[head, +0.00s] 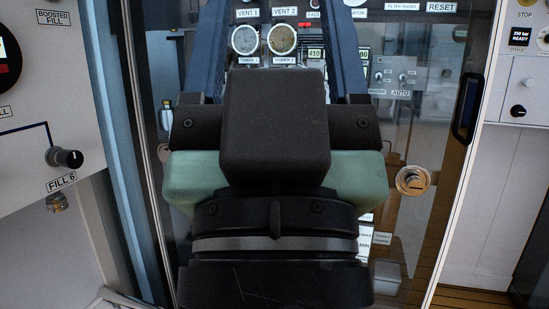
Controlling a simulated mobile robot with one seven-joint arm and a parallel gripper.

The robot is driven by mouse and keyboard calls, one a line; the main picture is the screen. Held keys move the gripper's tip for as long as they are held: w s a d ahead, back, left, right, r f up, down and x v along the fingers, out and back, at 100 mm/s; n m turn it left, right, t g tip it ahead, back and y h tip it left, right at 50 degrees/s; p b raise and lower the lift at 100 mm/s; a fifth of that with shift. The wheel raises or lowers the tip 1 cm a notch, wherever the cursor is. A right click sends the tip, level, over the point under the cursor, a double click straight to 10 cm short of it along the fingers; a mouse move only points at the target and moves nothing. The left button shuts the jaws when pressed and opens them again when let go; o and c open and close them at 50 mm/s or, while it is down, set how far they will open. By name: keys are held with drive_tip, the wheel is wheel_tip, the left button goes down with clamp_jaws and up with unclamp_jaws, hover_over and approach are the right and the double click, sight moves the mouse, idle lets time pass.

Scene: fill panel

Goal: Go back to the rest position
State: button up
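My own arm fills the middle of the head view, with dark links and green-grey covers in front of a glass-fronted cabinet. The arm hides much of the lower middle of the cabinet.
Two round gauges (282,40) show behind the glass. A dark door handle (467,108) is at right, with a round brass-coloured lock (412,180) lower down. The FILL 6 knob (68,158) sticks out from the left panel. A white panel (515,95) stands at far right.

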wheel_tip(320, 180, up, 32)
drive_tip(key=p, duration=2.9)
drive_tip(key=shift+f, duration=0.25)
